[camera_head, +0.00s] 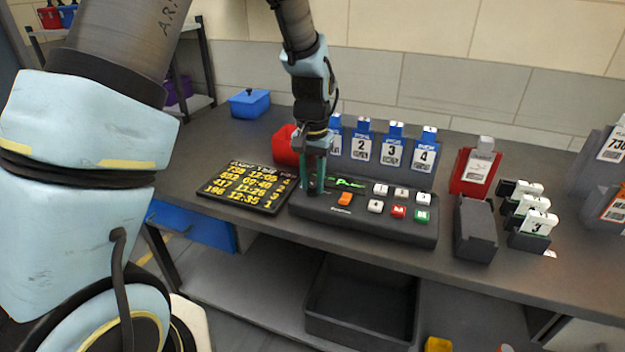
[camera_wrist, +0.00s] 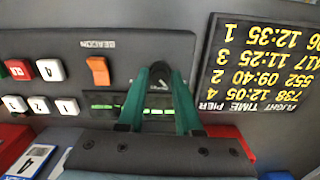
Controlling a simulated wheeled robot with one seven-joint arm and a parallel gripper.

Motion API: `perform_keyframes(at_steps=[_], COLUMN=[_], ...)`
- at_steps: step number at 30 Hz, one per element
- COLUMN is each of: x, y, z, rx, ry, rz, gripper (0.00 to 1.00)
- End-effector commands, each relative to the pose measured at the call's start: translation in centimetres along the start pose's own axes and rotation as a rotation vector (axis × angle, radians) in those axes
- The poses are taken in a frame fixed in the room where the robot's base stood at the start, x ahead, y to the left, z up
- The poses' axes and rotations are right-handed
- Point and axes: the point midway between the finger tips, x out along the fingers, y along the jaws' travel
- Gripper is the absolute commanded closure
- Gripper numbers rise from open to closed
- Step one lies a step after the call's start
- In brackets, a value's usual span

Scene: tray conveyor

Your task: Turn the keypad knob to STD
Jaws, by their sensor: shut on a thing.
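The dark keypad (camera_head: 365,226) lies on the grey counter, with an orange switch, white, red and green buttons, and a green-lit display. Its dark knob (camera_wrist: 160,74) is at the keypad's left end in the head view, mostly hidden there by my gripper. My gripper (camera_head: 314,188) points down over that end. In the wrist view its two teal fingers (camera_wrist: 160,85) stand on either side of the knob and are shut on it. I cannot read the STD mark or the knob's setting.
A flight board (camera_head: 247,187) with yellow text lies left of the keypad. A red object (camera_head: 285,146) and numbered blue-tagged holders (camera_head: 377,150) stand behind. A red holder (camera_head: 474,171) and a dark grey block (camera_head: 475,230) stand to the right.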

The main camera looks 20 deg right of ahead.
Motion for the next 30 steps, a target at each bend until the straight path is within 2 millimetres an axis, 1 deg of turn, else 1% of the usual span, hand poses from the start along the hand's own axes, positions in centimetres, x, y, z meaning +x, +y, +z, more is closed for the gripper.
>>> perform_keyframes(at_steps=[7,20,21,28,30], x=[-0.04,-0.04,-0.04,-0.02,-0.02], y=[0.01,0.00,0.00,0.00,0.00], z=[-0.07,-0.07,-0.07,-0.04,-0.03], rx=[-0.062,-0.071,-0.071,-0.070,-0.070], ry=[0.002,0.002,0.002,0.001,0.001], rz=[0.000,0.001,0.000,0.000,0.000], gripper=[1.00,1.00,0.64,0.38,0.36])
